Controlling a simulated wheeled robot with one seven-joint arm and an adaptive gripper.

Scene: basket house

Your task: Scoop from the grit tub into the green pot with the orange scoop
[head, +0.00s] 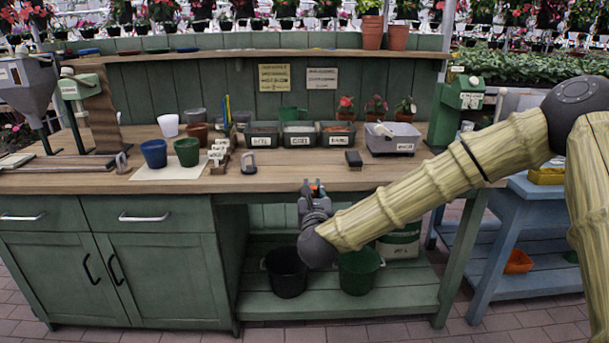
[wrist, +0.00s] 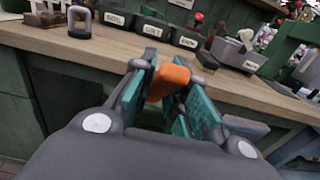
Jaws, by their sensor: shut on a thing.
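My gripper (head: 313,188) is shut on the orange scoop, holding it in front of the bench's front edge. In the wrist view the orange part of the scoop (wrist: 168,82) sits between the teal finger pads; the rest of it is hidden. Three dark tubs with labels stand in a row at the back of the bench. The middle one, with pale contents, seems to be the grit tub (head: 299,141); its label is small. The green pot (head: 187,152) stands upright on a white sheet at the left, beside a blue pot. My gripper is apart from both.
A blue pot (head: 154,153) shares the white sheet (head: 166,172). A dark block (head: 353,158) and a grey-handled item (head: 248,163) lie before the tubs. A grey bin (head: 393,140) stands right of them. Buckets stand on the lower shelf. The bench front is mostly clear.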

